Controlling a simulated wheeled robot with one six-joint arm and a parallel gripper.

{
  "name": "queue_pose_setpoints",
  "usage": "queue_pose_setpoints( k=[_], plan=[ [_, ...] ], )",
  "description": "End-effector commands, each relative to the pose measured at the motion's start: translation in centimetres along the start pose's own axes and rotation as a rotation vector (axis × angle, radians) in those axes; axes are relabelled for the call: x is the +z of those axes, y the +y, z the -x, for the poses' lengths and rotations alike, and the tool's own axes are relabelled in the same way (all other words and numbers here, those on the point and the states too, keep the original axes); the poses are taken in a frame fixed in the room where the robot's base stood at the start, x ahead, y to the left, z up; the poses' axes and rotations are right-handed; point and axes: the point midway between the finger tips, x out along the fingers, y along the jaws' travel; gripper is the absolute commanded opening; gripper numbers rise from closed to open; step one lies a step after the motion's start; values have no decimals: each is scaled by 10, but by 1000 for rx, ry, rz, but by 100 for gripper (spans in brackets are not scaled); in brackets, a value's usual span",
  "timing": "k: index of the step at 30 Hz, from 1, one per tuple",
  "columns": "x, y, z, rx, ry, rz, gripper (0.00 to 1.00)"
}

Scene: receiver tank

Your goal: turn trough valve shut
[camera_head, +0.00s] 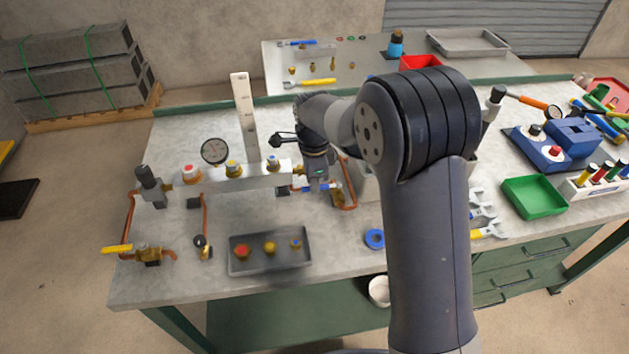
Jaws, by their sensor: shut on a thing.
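My gripper (318,184) points down at the right end of the pale manifold block (215,181) on the bench. It is shut on a small blue valve handle (334,187), by the copper pipe (350,196). The fingers and the valve body are small and partly hidden by my wrist, so I cannot tell the handle's exact angle. Another valve with a yellow lever (117,249) is on the copper pipe at the left front. I see no readable label saying which is the trough valve.
A round gauge (214,151) and a tall white scale (244,115) stand by the block. A grey tray (270,254) with coloured caps lies in front. A blue ring (374,239), wrenches (488,232) and a green tray (534,197) are to the right.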

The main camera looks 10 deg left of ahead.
Motion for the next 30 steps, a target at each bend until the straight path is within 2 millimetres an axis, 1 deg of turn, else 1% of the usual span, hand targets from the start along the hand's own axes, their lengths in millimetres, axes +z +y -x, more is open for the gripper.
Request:
queue_pose_setpoints(
  k=[13,14,21,28,30],
  plan=[
    [0,-2,1,-4,0,-11,0],
    [0,-2,1,-4,0,-11,17],
    [0,-1,0,-2,0,-10,36],
    [0,-1,1,-1,0,-9,37],
    [0,-1,3,-2,0,-9,37]
  ],
)
